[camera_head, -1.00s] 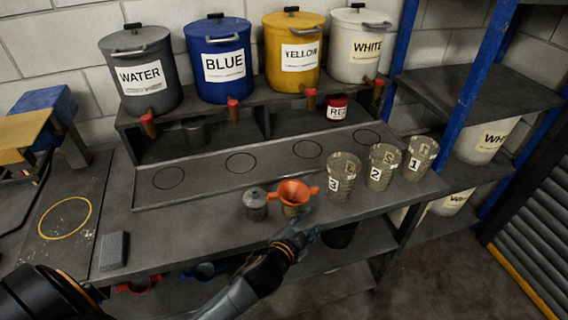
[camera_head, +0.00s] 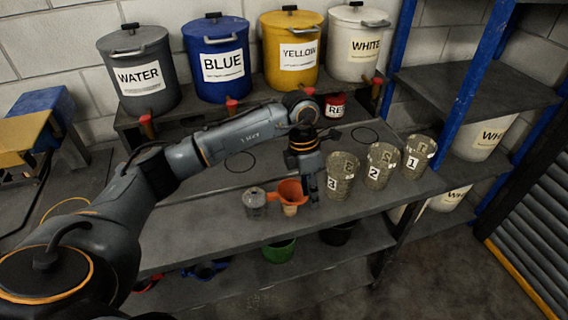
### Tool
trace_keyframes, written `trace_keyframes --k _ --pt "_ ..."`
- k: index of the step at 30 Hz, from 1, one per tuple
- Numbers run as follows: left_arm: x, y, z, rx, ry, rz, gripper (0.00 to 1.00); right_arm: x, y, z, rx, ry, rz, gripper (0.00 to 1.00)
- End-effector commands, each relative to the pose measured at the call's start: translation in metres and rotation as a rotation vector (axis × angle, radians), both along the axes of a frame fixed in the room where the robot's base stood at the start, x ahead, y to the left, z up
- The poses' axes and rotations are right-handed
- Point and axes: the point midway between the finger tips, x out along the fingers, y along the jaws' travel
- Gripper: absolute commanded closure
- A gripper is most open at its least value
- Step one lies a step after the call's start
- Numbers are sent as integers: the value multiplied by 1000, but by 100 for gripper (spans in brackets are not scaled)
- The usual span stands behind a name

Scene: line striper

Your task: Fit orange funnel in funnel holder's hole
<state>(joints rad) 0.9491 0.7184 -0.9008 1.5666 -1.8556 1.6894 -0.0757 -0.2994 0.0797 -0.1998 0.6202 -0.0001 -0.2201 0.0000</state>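The orange funnel (camera_head: 291,191) is on the front part of the workbench, wide mouth up, with a paler narrow part below it. My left gripper (camera_head: 312,195) points down at the funnel's right side and covers its right tab. I cannot tell whether its fingers are apart or closed on that tab. A small grey see-through container (camera_head: 254,204) stands close to the funnel's left. I cannot clearly make out a funnel holder or its hole. My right gripper is not in view.
Cups 3 (camera_head: 341,178), 2 (camera_head: 381,167) and 1 (camera_head: 418,157) stand right of my gripper. A red can (camera_head: 335,107) is behind my wrist. The water (camera_head: 137,80), blue (camera_head: 222,88), yellow (camera_head: 291,82) and white (camera_head: 357,70) drums line the back. A green bucket (camera_head: 279,252) sits below.

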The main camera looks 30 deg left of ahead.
Motion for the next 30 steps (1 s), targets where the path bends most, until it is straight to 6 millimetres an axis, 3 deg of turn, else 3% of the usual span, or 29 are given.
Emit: trace_keyframes --k 1,3,8,17,30 --pt "3 29 11 102 5 13 62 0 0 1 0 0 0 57" --pt "3 58 21 211 21 31 62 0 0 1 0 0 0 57" --pt "1 92 36 338 45 59 62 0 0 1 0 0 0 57" --pt "-1 97 24 351 51 63 62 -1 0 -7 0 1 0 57" --pt "-6 104 -26 348 51 62 62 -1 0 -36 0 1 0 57"
